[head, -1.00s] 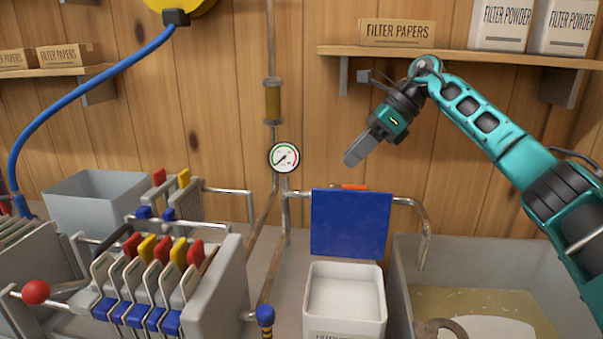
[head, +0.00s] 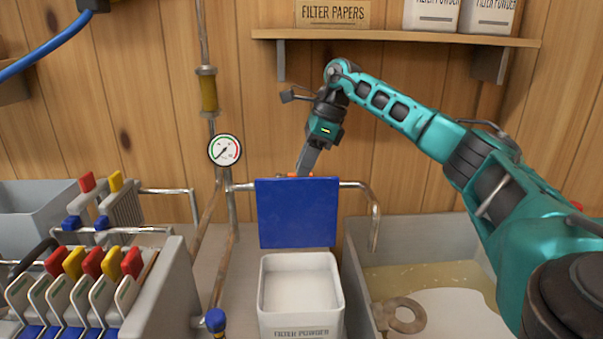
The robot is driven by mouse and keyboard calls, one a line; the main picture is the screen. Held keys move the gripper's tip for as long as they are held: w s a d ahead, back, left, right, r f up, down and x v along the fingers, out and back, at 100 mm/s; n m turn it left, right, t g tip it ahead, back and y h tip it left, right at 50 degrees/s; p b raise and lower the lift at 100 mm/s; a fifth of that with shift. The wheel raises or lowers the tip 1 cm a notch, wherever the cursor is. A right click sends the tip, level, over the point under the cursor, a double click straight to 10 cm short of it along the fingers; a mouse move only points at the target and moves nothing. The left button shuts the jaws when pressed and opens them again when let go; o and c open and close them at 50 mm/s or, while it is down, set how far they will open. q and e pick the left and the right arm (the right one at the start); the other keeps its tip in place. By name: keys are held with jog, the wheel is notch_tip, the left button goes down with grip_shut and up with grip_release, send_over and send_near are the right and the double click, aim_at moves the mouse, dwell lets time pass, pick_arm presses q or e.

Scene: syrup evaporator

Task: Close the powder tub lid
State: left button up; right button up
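The powder tub (head: 301,318) is a white box with a "FILTER POWDER" label and pale powder inside. Its blue lid (head: 297,212) stands upright at the tub's back edge, so the tub is open. A small orange piece shows at the lid's top edge. My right gripper (head: 303,172) points down at the lid's top edge, at or just behind it. Its fingers look close together, but their tips are partly hidden, and contact with the lid cannot be told. My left gripper is not in view.
A pipe with a pressure gauge (head: 225,151) runs left of the lid. A filter press (head: 95,285) with coloured handles stands at the left. A grey basin (head: 405,235) holding liquid is at the right. A wooden shelf (head: 400,38) with boxes hangs above my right arm.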

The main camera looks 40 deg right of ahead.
jog(key=shift+x, duration=0.95)
grip_shut()
